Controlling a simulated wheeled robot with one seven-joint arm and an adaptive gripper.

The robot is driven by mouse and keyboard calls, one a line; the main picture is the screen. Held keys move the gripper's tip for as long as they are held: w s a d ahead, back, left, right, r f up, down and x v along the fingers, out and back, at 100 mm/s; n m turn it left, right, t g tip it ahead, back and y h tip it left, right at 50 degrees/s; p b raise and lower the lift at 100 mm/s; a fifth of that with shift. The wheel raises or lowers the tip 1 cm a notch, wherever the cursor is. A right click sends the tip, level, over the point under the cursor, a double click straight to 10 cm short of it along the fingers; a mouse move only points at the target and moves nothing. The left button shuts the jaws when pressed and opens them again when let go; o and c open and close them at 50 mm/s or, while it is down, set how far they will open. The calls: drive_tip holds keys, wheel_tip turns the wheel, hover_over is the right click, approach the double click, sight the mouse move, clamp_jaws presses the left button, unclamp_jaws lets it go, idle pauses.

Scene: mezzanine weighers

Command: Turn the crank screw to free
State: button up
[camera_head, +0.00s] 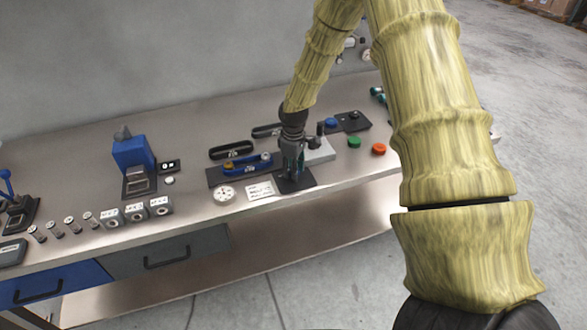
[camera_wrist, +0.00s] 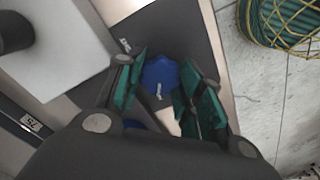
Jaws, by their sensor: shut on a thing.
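My gripper (camera_head: 293,168) points down over a small black base plate (camera_head: 298,186) near the front edge of the bench. In the wrist view, its green-padded fingers (camera_wrist: 158,95) stand either side of a blue knob-like part (camera_wrist: 160,72), which I take to be the crank screw's handle. The gripper is shut on it, though the exact contact is partly hidden. White lettering on the black plate (camera_wrist: 180,25) beside it is too small to read. The screw's shaft is hidden.
A pale block (camera_head: 320,152) with a black post stands just right of my gripper. A blue-and-black device (camera_head: 245,164), dial (camera_head: 224,193) and printed card (camera_head: 260,190) lie left. Green (camera_head: 354,142) and red (camera_head: 379,149) buttons are right. The bench front edge is close.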

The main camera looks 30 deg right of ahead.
drive_tip(key=shift+w+d+r, duration=0.1)
idle(0.4)
drive_tip(key=o, duration=1)
wheel_tip(320, 180, up, 12)
drive_tip(key=shift+f, duration=0.1)
idle(0.5)
